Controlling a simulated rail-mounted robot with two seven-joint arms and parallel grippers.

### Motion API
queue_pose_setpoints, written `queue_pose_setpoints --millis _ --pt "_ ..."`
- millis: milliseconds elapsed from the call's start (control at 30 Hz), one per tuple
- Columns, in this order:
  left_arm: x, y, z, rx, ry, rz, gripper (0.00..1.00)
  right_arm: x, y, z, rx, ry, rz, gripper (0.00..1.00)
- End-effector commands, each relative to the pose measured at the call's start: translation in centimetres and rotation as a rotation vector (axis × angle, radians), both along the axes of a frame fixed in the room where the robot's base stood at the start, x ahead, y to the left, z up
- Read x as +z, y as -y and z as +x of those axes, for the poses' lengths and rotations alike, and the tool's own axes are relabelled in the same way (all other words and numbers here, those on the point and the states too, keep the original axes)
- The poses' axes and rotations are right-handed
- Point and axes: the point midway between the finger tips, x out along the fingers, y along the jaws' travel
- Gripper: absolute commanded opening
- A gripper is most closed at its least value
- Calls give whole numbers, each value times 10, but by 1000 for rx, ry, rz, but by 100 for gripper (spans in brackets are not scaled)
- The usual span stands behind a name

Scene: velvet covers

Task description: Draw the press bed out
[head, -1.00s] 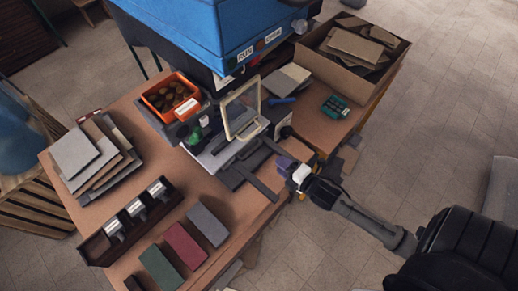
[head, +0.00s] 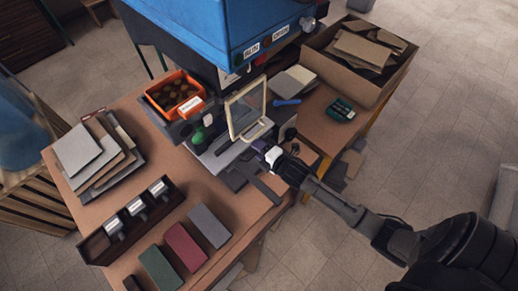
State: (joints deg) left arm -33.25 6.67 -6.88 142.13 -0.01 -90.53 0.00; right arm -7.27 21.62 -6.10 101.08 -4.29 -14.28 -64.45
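The press has a blue upper body (head: 215,28) and stands at the back of the brown table. Its grey bed (head: 222,153) lies low under the cream-framed clear guard (head: 246,109). Dark rails (head: 262,187) reach from the bed toward the table's front edge. My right gripper (head: 262,147) is at the front right side of the bed, close to its edge. The fingertips are small and partly hidden against dark parts, so I cannot tell whether they touch the bed or are closed. My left gripper is out of view.
Left of the press is an orange bin (head: 174,93). A stack of boards (head: 95,150), a dark rack (head: 130,222) and coloured covers (head: 185,246) fill the table's left and front. A cardboard box (head: 358,55) and a green item (head: 340,109) are at right.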

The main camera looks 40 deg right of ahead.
Motion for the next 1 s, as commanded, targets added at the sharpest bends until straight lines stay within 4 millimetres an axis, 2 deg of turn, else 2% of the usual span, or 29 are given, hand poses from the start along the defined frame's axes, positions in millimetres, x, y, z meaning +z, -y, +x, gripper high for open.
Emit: queue_pose_setpoints --millis 233,633,1000 --pt "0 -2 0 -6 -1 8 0 0 0 0 0 0 0 39" --pt "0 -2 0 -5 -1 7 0 0 0 0 0 0 0 1" --pt "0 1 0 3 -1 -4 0 0 0 0 1 0 0 0"
